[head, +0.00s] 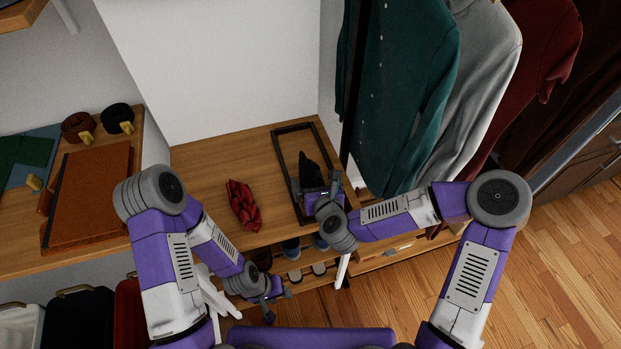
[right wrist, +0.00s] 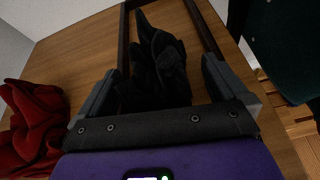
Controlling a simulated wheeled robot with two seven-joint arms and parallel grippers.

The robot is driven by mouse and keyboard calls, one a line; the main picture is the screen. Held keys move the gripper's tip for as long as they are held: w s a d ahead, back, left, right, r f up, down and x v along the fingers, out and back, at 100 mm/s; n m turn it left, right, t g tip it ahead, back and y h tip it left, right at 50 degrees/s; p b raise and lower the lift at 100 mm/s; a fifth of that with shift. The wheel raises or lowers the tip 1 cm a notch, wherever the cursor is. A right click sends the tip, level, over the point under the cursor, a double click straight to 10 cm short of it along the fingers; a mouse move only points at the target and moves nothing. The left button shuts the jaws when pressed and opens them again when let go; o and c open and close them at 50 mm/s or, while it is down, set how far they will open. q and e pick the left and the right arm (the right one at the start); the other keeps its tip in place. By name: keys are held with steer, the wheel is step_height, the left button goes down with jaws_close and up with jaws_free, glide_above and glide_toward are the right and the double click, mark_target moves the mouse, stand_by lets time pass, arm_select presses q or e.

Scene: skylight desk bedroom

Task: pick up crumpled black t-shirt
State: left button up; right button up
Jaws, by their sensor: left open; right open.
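The crumpled black t-shirt (head: 309,168) lies inside a dark rectangular frame (head: 283,180) on the wooden shelf top. In the right wrist view the black cloth (right wrist: 158,65) stands in folds between the two fingers. My right gripper (head: 322,190) is open at the near end of the cloth, and it also shows in the right wrist view (right wrist: 158,88). Its body hides the cloth's near part. I cannot tell whether the fingers touch the cloth. My left gripper (head: 276,300) is open and empty, low in front of the shelf, away from the cloth.
A crumpled red cloth (head: 243,205) lies left of the frame. Hanging clothes, including a green shirt (head: 405,90), crowd the right side. Shoes (head: 291,248) stand on a rack below. A brown desk pad (head: 88,195) and rolled belts (head: 78,126) lie at left. Bare wood (head: 215,165) shows behind the red cloth.

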steer(key=shift+c, duration=0.5)
steer(key=c, duration=1)
